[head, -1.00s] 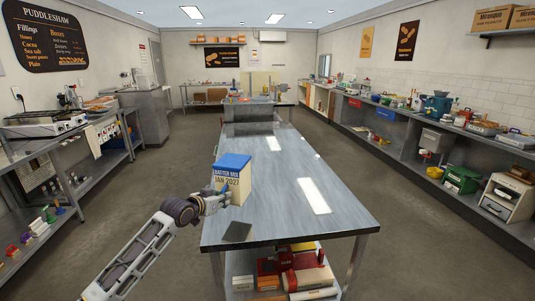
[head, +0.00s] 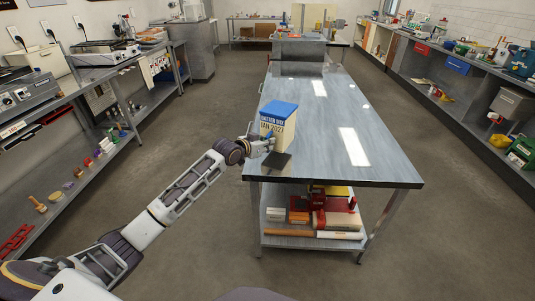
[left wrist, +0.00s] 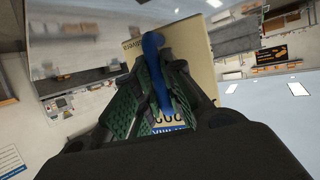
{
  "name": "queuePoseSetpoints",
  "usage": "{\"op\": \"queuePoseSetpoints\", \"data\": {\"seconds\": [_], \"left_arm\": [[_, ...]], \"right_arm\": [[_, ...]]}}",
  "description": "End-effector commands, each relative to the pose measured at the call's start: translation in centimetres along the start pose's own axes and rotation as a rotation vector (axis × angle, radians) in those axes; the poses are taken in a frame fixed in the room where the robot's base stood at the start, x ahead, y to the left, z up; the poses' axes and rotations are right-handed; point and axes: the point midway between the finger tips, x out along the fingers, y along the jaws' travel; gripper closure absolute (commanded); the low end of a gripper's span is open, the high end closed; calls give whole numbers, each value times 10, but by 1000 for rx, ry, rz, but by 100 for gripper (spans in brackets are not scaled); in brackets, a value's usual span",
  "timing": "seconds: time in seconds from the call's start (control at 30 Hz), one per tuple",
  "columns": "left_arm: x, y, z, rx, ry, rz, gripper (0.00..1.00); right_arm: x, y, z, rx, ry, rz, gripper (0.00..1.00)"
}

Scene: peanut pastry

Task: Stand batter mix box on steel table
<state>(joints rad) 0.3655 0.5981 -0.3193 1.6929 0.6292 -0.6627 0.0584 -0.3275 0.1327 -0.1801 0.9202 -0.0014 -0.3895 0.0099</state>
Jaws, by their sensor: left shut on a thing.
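The batter mix box (head: 278,119) is cream with a blue top and dark print. In the left wrist view the green-padded fingers (left wrist: 155,85) close around a blue strip in front of the box (left wrist: 190,62). My right gripper is not in view.
The tabletop behind and right of the box is clear. Red and white packages (head: 325,215) lie on the table's lower shelf. A cluttered bench (head: 100,75) stands at the left, with open floor between. Shelving (head: 460,85) lines the right wall.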

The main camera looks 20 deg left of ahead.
Motion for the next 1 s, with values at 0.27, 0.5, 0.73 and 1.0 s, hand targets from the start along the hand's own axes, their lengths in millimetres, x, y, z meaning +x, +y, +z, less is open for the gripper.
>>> {"op": "queuePoseSetpoints", "data": {"seconds": [0.27,0.5,0.73,1.0], "left_arm": [[2,0,2,0,5,0,100],[12,1,27,-2,4,1,100],[18,0,43,0,5,0,100],[19,0,48,0,-5,1,86]], "right_arm": [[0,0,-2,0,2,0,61],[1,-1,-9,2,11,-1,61],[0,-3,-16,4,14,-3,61],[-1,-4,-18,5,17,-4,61]]}}
